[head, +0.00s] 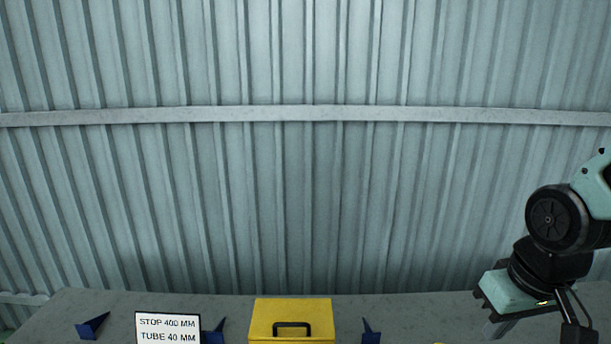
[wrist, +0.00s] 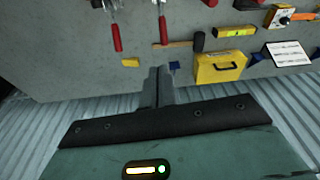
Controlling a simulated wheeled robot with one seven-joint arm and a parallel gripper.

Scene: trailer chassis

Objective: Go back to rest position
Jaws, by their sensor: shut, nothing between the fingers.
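My gripper (head: 497,327) is at the right side of the head view, over the right part of the grey bench (head: 420,305). Its fingers are partly hidden by the wrist and cut off near the lower edge. In the wrist view my gripper (wrist: 160,74) has its fingers together with nothing between them. The fingertips are in front of the grey bench surface, apart from the tools. The yellow case (head: 291,316) with a black handle is at the bottom middle of the head view, left of my gripper. It also shows in the wrist view (wrist: 218,72).
A white sign (head: 167,328) reads "STOP 400 MM, TUBE 40 MM". Blue brackets (head: 92,326) stand near it. The wrist view shows a hammer (wrist: 197,42), red-handled tools (wrist: 163,31), a level (wrist: 235,31) and a yellow block (wrist: 130,62). A corrugated wall (head: 300,200) rises behind the bench.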

